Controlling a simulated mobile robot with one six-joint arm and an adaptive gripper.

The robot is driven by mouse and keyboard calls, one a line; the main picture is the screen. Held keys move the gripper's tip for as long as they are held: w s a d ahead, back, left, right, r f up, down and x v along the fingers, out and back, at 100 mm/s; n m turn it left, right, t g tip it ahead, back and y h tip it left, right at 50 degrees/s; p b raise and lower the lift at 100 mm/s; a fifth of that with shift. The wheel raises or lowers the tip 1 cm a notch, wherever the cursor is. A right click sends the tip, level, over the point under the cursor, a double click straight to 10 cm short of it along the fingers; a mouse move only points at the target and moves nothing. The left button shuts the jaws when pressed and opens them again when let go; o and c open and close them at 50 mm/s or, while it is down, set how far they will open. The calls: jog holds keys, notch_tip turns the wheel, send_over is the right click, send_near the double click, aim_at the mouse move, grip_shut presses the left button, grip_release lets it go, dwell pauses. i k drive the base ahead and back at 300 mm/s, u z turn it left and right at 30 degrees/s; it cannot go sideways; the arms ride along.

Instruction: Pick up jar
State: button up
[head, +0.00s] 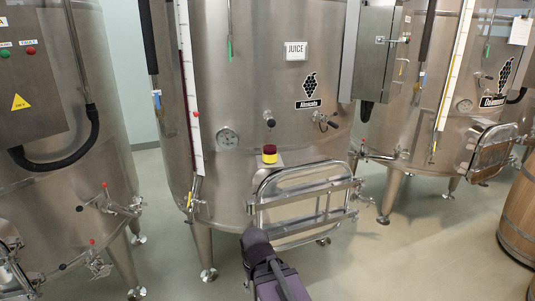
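My gripper's fingers do not show.
The middle vat (250,100) has a hatch (305,200) with protruding bars below the jar. Other steel vats stand left (85,150) and right (455,110). A wooden barrel (520,215) is at the right edge. Floor (400,260) is clear right of my arm.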

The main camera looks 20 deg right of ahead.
aim_at(270, 148)
jog(key=i, duration=0.9)
